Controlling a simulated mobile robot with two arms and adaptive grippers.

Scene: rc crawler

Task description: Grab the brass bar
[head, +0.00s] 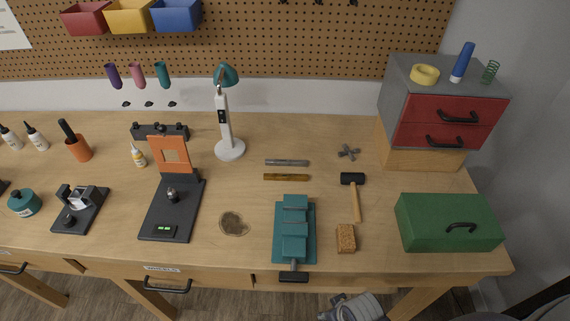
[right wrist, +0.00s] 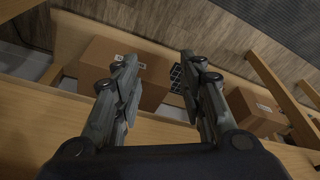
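The brass bar (head: 286,177) lies flat on the wooden workbench (head: 330,215), left to right, in the middle of the head view. A grey metal bar (head: 287,162) lies parallel just behind it, apart from it. My right gripper (right wrist: 157,72) shows in the right wrist view with its two fingers spread apart and nothing between them. Behind the fingers there are cardboard boxes (right wrist: 108,58) at a lower level; the brass bar is not in that view. Neither gripper shows in the head view, and my left gripper is in no view.
A teal vise (head: 295,230) stands in front of the brass bar. A hammer (head: 354,190) and a small cross-shaped part (head: 348,152) lie to the right. A desk lamp (head: 229,145) stands to the left, behind. A green toolbox (head: 447,222) sits at the right.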

